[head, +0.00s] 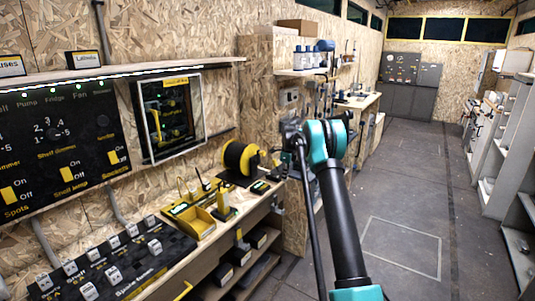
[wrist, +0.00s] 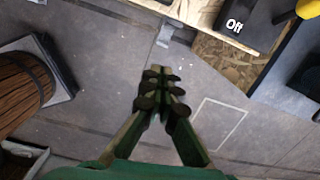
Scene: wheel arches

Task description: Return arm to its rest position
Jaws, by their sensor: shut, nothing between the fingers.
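My arm shows in the head view as a black link with teal joints, reaching up from the bottom edge past the right end of the workbench (head: 215,252). My gripper (wrist: 161,88) shows in the wrist view with its green and dark fingers together and nothing between them. It is above the grey floor (wrist: 105,85), apart from the bench. In the head view the gripper fingers are hard to make out behind the teal joint.
A wooden barrel (wrist: 22,88) stands at left in the wrist view. Grey shelving (head: 520,195) lines the right side. The aisle floor (head: 415,195) between is clear.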

